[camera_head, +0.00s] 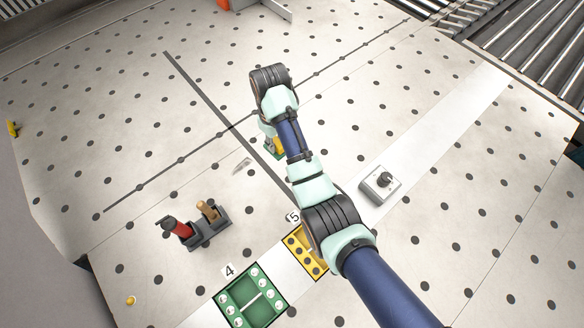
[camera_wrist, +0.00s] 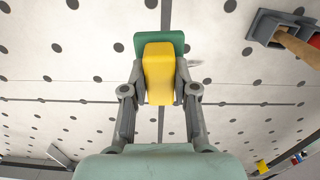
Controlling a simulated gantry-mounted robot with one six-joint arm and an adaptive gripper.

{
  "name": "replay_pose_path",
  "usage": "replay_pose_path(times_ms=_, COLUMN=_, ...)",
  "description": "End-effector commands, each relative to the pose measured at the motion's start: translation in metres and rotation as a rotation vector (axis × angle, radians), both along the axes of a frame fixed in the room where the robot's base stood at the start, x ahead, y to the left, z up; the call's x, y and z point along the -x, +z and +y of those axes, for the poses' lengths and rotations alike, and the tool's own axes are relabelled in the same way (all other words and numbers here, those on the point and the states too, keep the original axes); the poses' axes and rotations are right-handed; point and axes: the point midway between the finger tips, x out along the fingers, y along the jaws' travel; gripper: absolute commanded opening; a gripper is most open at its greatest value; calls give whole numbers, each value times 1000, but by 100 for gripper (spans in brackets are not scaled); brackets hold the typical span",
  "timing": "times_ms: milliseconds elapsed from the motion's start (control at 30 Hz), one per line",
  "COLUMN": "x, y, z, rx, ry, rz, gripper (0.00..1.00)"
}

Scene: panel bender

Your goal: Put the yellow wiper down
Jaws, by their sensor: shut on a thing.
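The yellow wiper (camera_wrist: 158,75), a yellow block with a green edge at its far end, sits between the fingers of my gripper (camera_wrist: 160,85) in the wrist view. The fingers are shut on its two sides. In the head view only a small yellow and green part of the wiper (camera_head: 278,148) shows beside my arm, over the pale perforated table. My arm hides most of my gripper there. I cannot tell whether the wiper touches the table.
A grey holder (camera_head: 205,233) with red and tan handles stands lower left. A green tray marked 4 (camera_head: 224,306) and a partly hidden yellow tray (camera_head: 319,272) lie in front. A grey block with a dark knob (camera_head: 372,192) is at right. The table (camera_head: 110,100) is mostly clear at left.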

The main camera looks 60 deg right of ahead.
Motion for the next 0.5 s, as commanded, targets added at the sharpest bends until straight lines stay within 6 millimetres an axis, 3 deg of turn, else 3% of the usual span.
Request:
replay_pose_path(times_ms=100, x=32, y=-7, z=-32, rx=0, ry=-43, rz=0, gripper=0)
replay_pose_path(times_ms=200, x=46, y=-8, z=-45, rx=-1, ry=-60, rz=0, gripper=0)
replay_pose_path(times_ms=367, x=52, y=-8, z=-49, rx=-1, ry=-64, rz=0, gripper=0)
replay_pose_path(times_ms=500, x=51, y=-35, z=-49, rx=-1, ry=-64, rz=0, gripper=0)
